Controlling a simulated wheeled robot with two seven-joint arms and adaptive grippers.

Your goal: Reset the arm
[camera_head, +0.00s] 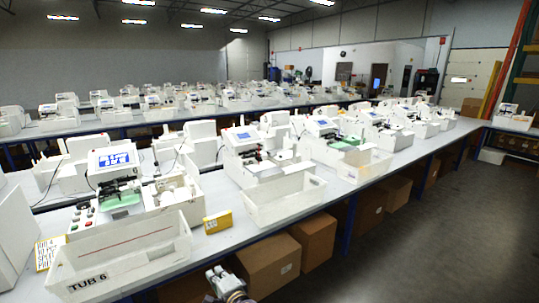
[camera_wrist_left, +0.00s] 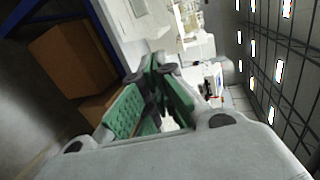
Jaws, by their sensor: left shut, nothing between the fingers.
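My left gripper (camera_head: 217,272) shows at the bottom edge of the head view, in front of the long table and low over the floor side. It is apart from everything on the table. In the left wrist view its green-padded fingers (camera_wrist_left: 153,68) come together at the tips with nothing held between them. My right gripper is not in view.
A yellow box (camera_head: 217,222) lies between two tubs. Cardboard boxes (camera_head: 267,262) stand under the table. The floor at right is clear.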

